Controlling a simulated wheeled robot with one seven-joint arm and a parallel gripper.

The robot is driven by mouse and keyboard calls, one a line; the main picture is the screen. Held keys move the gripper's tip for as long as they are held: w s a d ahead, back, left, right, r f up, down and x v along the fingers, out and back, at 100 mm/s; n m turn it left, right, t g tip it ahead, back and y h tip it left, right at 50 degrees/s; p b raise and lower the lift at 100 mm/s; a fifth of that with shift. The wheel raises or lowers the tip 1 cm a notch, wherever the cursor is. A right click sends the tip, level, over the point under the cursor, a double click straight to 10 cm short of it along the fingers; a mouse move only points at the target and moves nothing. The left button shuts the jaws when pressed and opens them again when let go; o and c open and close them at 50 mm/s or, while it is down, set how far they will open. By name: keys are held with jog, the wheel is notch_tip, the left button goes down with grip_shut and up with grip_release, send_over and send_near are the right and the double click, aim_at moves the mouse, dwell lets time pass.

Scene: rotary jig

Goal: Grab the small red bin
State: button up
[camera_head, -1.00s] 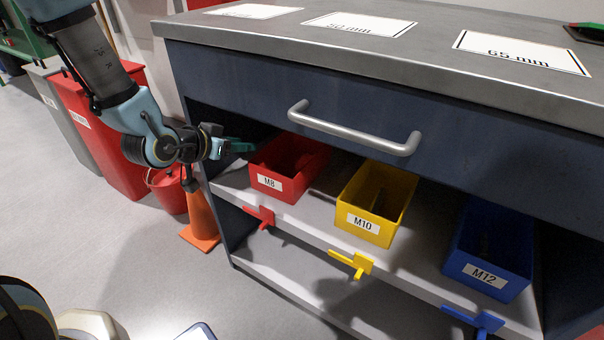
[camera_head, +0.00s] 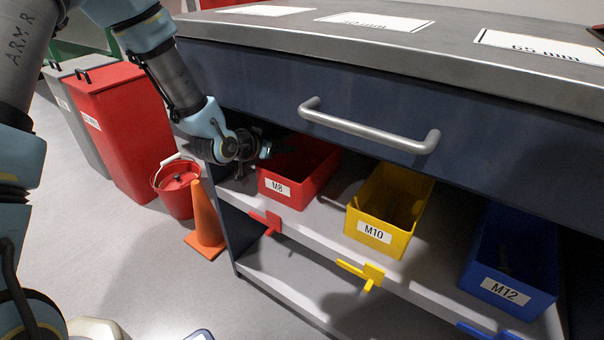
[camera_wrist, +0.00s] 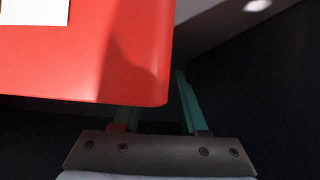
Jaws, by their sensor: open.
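The small red bin labelled M8 (camera_head: 292,190) stands on the upper shelf of the blue cabinet, at its left end. My gripper (camera_head: 272,149) is at the bin's left rear side, close to its rim, with its fingertips dark and hard to make out there. In the wrist view the red bin (camera_wrist: 95,55) fills the upper left, with part of its white label showing. My gripper (camera_wrist: 160,115) is open there. Its right green finger lies beside the bin's edge; the left finger is partly hidden by the bin. I cannot tell whether either finger touches it.
A yellow M10 bin (camera_head: 378,236) and a blue M12 bin (camera_head: 505,297) stand further right on the shelf (camera_head: 325,228). The drawer handle (camera_head: 370,130) juts out above. A red bucket (camera_head: 178,193), an orange cone (camera_head: 206,222) and a large red bin (camera_head: 130,130) stand left of the cabinet.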

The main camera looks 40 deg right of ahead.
jog(key=shift+c, duration=0.3)
grip_shut()
dwell(1.1)
